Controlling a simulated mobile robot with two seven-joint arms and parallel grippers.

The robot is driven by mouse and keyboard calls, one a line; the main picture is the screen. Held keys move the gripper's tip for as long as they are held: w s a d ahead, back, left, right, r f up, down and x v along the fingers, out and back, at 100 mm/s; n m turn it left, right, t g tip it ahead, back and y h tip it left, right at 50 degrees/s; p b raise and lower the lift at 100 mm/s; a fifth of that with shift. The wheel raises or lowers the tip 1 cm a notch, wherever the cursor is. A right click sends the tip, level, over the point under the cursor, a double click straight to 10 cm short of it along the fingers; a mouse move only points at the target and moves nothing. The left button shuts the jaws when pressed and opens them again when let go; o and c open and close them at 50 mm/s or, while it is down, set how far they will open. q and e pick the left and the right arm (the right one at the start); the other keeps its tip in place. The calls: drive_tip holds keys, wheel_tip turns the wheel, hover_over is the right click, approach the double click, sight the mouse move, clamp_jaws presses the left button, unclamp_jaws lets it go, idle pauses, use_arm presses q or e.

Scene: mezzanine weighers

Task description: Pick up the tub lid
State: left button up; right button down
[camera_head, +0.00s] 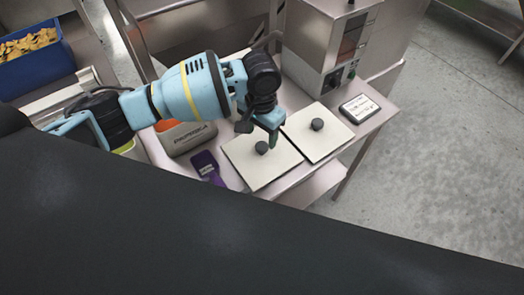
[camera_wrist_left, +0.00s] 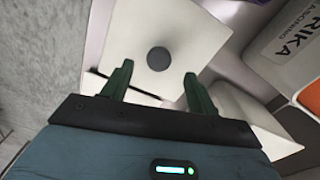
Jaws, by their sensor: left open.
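Two cream square lids with dark round knobs lie side by side on the steel table: a left lid (camera_head: 252,177) and a right lid (camera_head: 333,135). I cannot tell which one the task means. My left gripper (camera_head: 273,141) is open above the left lid, its green fingers close to that lid's knob (camera_head: 262,147). In the left wrist view, a cream lid (camera_wrist_left: 187,32) lies ahead of the open fingers (camera_wrist_left: 158,69), and its dark knob (camera_wrist_left: 158,59) shows between them. Contact with the knob is not visible. My right gripper is not in view.
A steel machine (camera_head: 325,45) stands behind. A blue crate (camera_head: 35,70) holds yellow pieces. Open floor (camera_head: 440,130) lies right.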

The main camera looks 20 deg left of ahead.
sight(261, 146)
use_arm(q)
drive_tip(key=shift+f, duration=2.95)
drive_tip(key=c, duration=1.1)
